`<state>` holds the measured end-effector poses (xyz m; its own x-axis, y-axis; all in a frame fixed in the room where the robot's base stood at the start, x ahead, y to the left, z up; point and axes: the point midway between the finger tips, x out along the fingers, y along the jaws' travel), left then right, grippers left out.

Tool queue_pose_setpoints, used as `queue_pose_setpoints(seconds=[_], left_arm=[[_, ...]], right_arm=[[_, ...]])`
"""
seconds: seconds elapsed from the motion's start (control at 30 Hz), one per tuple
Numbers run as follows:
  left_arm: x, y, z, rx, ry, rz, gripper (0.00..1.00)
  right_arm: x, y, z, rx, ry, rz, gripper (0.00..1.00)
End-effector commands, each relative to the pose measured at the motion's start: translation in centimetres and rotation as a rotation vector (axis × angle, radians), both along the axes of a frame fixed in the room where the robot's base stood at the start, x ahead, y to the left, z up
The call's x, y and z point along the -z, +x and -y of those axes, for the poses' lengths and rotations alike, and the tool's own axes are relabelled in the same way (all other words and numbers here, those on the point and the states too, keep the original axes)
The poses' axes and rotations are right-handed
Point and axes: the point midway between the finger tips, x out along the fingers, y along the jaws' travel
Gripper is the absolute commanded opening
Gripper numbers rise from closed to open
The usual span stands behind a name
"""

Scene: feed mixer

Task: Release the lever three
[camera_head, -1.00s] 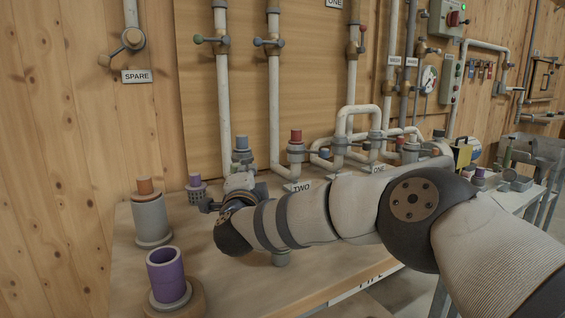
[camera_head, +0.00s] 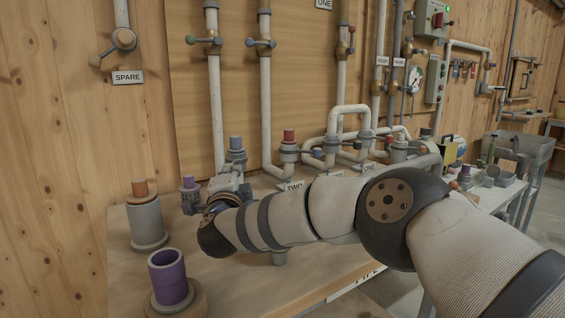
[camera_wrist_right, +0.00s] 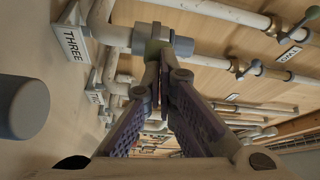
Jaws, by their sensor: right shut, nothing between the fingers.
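The THREE sign (camera_wrist_right: 72,48) is at the upper left of the right wrist view. My left gripper is not in view.
An orange-topped grey cylinder (camera_head: 147,222) and a purple cup (camera_head: 169,277) stand on the table (camera_head: 123,240) at the left. A red-capped fitting (camera_head: 289,147) stands to the right of the blue-capped one. A blunt grey cylinder (camera_wrist_right: 20,107) shows close in the wrist view.

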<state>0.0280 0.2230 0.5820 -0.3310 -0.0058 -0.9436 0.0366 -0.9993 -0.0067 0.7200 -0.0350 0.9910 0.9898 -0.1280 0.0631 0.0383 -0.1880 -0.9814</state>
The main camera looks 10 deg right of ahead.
Motion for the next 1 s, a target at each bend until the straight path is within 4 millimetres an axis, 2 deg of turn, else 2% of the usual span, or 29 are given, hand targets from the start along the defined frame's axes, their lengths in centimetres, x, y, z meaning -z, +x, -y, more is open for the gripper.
queue_pose_setpoints(seconds=[0.17, 0.4, 0.53, 1.0], left_arm=[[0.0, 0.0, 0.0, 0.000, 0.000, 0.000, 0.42], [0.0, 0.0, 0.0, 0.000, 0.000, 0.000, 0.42], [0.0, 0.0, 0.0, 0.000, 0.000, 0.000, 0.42], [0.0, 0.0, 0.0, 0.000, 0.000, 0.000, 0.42]], right_arm=[[0.0, -1.0, -0.2, -0.002, 0.000, 0.000, 0.00], [0.3, -5.4, -0.7, -0.003, -0.001, -0.001, 0.00], [0.4, -6.9, -0.9, -0.001, 0.000, 0.000, 0.00], [0.5, -7.4, -0.9, 0.000, 0.000, 0.000, 0.00]])
